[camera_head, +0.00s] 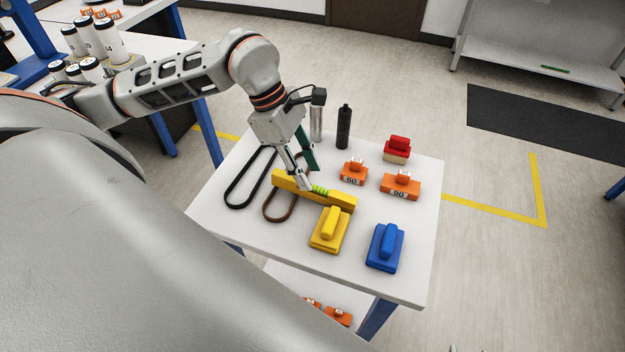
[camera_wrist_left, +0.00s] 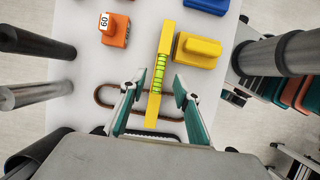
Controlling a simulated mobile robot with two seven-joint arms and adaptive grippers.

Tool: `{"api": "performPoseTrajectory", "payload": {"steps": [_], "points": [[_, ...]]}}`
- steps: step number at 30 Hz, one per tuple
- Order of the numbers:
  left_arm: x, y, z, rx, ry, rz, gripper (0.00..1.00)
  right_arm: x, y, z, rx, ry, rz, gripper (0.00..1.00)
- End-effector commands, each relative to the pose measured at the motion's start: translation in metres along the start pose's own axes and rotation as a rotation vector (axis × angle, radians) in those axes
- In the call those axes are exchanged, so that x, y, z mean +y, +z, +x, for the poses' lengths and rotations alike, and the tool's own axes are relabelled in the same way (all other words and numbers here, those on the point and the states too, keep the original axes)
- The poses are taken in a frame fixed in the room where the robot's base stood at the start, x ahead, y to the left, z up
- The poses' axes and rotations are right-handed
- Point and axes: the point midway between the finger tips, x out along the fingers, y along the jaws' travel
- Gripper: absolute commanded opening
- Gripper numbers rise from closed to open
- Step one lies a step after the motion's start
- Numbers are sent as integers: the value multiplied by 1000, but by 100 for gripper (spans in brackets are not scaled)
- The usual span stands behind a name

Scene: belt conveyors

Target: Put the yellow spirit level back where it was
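The yellow spirit level (camera_head: 337,200) with a green vial lies across the table, over one end of a brown belt (camera_head: 268,213). It also shows in the left wrist view (camera_wrist_left: 164,48), running between my fingers. My left gripper (camera_head: 304,170) is low over the level, with one finger on each side. In the left wrist view the gripper (camera_wrist_left: 157,92) is open, with gaps between the fingers and the level. Only small tips at the bottom edge of the head view may belong to my right gripper; its state is not clear.
Yellow (camera_head: 328,230) and blue (camera_head: 385,248) blocks with handles stand near the level. Orange weights (camera_head: 353,171) (camera_head: 400,186), a red-topped block (camera_head: 397,148), a black bottle (camera_head: 344,127) and a grey cylinder (camera_head: 317,122) stand behind. A black belt (camera_head: 249,178) lies left.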

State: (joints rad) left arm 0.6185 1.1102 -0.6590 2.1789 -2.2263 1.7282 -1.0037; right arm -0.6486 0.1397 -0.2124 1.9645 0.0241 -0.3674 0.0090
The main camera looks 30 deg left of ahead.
Motion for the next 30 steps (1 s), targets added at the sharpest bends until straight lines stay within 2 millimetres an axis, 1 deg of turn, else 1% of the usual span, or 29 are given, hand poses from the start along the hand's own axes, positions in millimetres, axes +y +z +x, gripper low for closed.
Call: {"api": "performPoseTrajectory", "payload": {"steps": [1, 6, 9, 12, 15, 18, 30], "points": [[2, -1, -12, 1, 5, 1, 32, 0, 2, 1, -2, 0, 0, 40], [1, 0, -47, 1, 5, 0, 32, -1, 6, 2, -7, -1, 0, 40], [1, 0, -63, 1, 4, 0, 32, -1, 7, 2, -7, -1, 0, 40], [0, 0, -74, 0, 1, 0, 32, -1, 7, 2, -7, -1, 0, 40], [0, 0, -80, 0, 1, 0, 32, -1, 7, 2, -7, -1, 0, 40], [0, 0, -83, 0, -1, -1, 32, -1, 6, 2, -6, -1, 0, 40], [0, 0, -83, 0, -1, 0, 32, -1, 3, 2, 0, 0, 0, 40]]}}
